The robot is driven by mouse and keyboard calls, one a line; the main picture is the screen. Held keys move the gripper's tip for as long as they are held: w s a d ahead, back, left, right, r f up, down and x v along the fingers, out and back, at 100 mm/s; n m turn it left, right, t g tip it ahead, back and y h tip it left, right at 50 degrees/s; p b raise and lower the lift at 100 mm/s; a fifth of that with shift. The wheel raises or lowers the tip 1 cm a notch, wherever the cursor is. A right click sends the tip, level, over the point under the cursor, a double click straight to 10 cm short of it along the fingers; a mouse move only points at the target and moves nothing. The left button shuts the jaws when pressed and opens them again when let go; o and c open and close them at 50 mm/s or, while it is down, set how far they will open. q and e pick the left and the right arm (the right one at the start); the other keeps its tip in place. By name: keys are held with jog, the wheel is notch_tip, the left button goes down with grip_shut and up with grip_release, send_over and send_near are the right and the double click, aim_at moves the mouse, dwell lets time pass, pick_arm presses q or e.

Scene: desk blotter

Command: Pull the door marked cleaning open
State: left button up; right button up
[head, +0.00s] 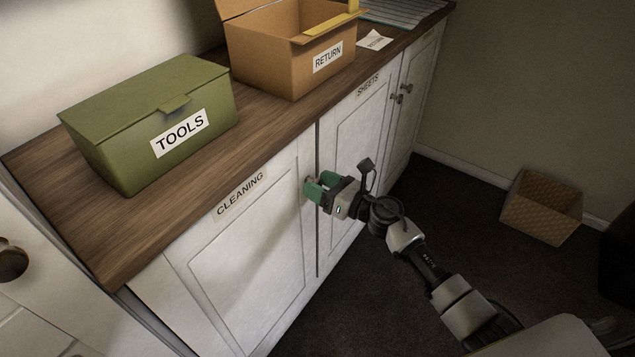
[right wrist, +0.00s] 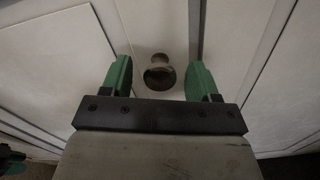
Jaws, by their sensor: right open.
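The white door marked CLEANING (head: 245,262) is the front left door of the cabinet and stands shut. Its label (head: 240,194) is above the panel. Its round knob (right wrist: 159,72) is near the door's right edge; in the head view the gripper mostly hides it. My right gripper (head: 318,186) has green fingers and is at the knob. In the right wrist view the gripper (right wrist: 160,82) is open, with the knob between its fingertips and a gap on each side. My left gripper is not in the head view.
A green TOOLS box (head: 150,120) and a cardboard RETURN box (head: 290,50) stand on the wooden top. The SHEETS door (head: 362,125) adjoins on the right. A woven basket (head: 541,207) is on the dark floor at right. The floor before the cabinet looks clear.

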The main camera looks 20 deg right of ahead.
jog(key=shift+w+a, duration=0.3)
jog(key=shift+w, duration=0.1)
jog(key=shift+c, duration=0.2)
grip_shut()
